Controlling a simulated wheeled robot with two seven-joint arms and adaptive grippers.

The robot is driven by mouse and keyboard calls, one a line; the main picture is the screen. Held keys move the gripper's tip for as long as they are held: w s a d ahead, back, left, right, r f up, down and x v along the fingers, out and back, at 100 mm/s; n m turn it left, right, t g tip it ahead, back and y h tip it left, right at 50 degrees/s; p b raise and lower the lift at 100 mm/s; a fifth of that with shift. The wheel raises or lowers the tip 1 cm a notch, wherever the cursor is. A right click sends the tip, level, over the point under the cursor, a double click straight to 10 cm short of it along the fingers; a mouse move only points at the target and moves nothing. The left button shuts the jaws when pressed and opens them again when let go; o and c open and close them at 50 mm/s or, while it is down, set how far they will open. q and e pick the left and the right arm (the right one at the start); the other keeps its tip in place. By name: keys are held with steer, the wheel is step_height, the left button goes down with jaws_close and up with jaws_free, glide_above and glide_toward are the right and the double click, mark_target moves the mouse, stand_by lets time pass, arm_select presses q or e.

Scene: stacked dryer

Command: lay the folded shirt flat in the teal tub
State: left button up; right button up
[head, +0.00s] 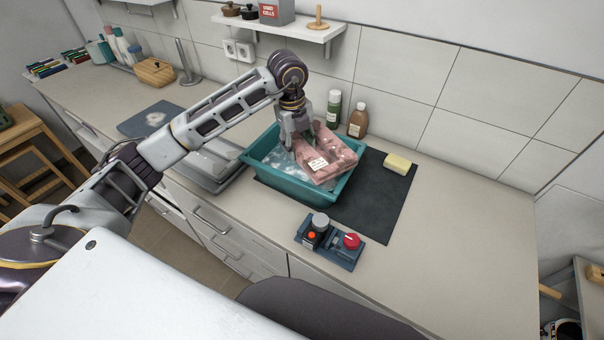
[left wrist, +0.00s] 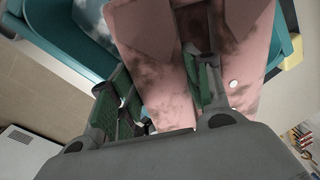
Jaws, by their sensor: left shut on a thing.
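The teal tub (head: 335,200) stands on the counter, with soapy-looking water (head: 290,168) showing in its left part. The folded shirt (head: 338,163) is pink with dark smudges and a small white label. It is over the right part of the tub, inside the rim as seen from above; whether it touches the water or floor is unclear. My left gripper (head: 302,143) reaches down over the tub and is shut on the shirt's left edge. In the left wrist view the shirt (left wrist: 145,75) lies between the green-padded fingers (left wrist: 165,100). My right gripper is not in view.
A dark mat (head: 385,205) lies under the tub, with a yellow sponge (head: 397,164) at its right. Green (head: 334,108) and brown (head: 358,121) bottles stand behind. A control block with a red knob (head: 351,241) sits in front. The counter at right is clear.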

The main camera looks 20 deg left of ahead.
arm_select(q)
steer(key=n, duration=0.2)
steer(key=shift+a+n, duration=0.1)
steer(key=shift+n, duration=0.2)
steer(key=shift+n+y, duration=0.3)
steer(key=shift+n, duration=1.3)
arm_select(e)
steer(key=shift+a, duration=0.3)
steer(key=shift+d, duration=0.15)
arm_select(q)
steer(key=shift+f, duration=0.5)
step_height(320, 180, down, 5)
steer(key=shift+f+p, duration=0.1)
steer(key=shift+p, duration=0.45)
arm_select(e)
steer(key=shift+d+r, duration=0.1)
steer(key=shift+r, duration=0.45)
